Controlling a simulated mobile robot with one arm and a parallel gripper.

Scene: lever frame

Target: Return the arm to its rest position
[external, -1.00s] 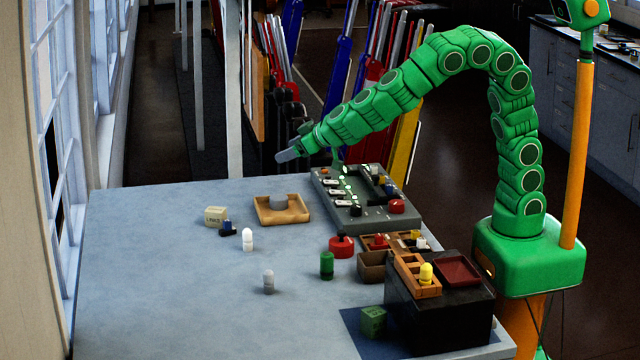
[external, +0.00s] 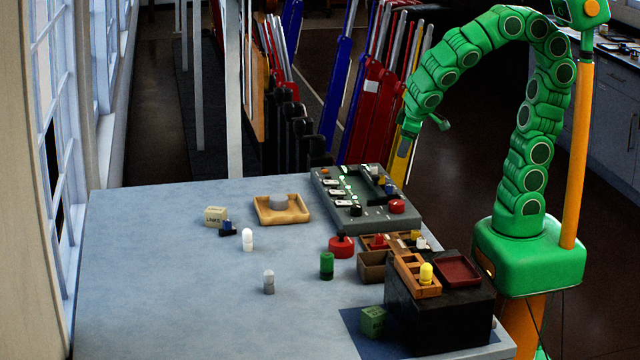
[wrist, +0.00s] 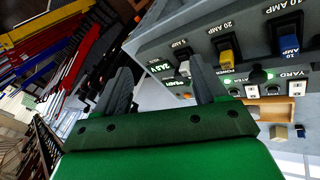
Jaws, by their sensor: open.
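My green segmented arm arches up from its base at the right of the table in the external view. My gripper (external: 404,146) hangs downward above the far right corner of the table, just above and behind the grey control panel (external: 366,212). In the wrist view my gripper (wrist: 160,90) shows two grey fingers spread apart with nothing between them. The panel (wrist: 150,45) lies close past the right finger, with a yellow switch (wrist: 226,55) and a blue switch (wrist: 289,44) on its side.
A wooden tray (external: 264,213) with a grey knob and several small pegs stand on the table (external: 170,290). A black box (external: 440,325) carries a red tray (external: 459,270) and a yellow-topped holder. Coloured levers (external: 370,110) stand behind the table. The table's left side is mostly clear.

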